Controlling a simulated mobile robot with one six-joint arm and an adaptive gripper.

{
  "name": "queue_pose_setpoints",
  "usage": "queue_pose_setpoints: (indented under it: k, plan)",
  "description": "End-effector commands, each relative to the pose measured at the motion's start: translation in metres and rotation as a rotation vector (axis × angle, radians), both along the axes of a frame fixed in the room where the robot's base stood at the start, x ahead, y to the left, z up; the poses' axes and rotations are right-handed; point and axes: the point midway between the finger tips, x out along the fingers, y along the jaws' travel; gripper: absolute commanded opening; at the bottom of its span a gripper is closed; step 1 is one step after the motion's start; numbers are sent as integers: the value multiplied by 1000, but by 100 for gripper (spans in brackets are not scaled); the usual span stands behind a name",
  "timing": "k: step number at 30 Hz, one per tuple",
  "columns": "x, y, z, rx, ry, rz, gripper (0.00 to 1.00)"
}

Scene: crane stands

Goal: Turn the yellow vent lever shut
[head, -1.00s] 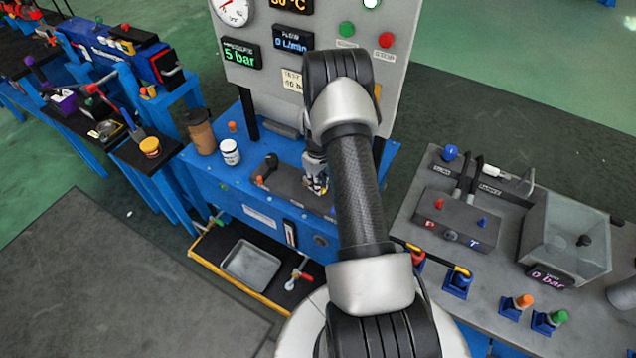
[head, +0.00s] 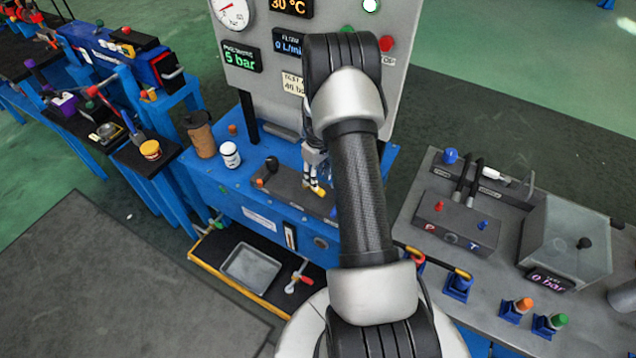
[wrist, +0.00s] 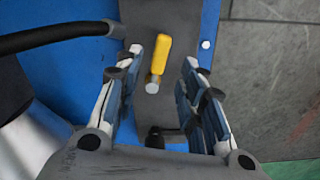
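The yellow vent lever (wrist: 160,56) shows in the wrist view, lying lengthwise on a dark grey block, with a pale round pivot at its near end. Its yellow tip also shows in the head view (head: 319,191). My gripper (wrist: 158,68) is open. Its two fingers stand on either side of the lever, with gaps left and right, and I see no contact. In the head view my gripper (head: 315,183) is over the grey block on the blue bench, partly hidden by my arm.
A gauge panel (head: 257,82) rises behind. A black hose (wrist: 60,36) crosses at left in the wrist view. A grey bench (head: 410,205) with fittings is at right.

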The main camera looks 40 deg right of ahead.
Motion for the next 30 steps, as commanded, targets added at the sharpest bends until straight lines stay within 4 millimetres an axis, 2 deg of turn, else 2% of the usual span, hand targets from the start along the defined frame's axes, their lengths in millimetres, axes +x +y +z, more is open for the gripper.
queue_pose_setpoints:
  k: [3, 6, 14, 17, 20, 25, 27, 30]
  plan:
    - [0, 0, 15, -1, -1, 0, 37]
    - [0, 0, 20, 1, 1, 0, 37]
    - [0, 0, 21, 1, 1, 0, 37]
    - [-1, 3, 19, 2, 10, 1, 30]
    - [-5, 17, 8, 4, 62, 2, 23]
    - [-29, 67, -37, -65, 307, -1, 12]
    - [-45, 86, -56, -164, 431, -8, 7]
    - [-61, 100, -73, -368, 561, -22, 1]
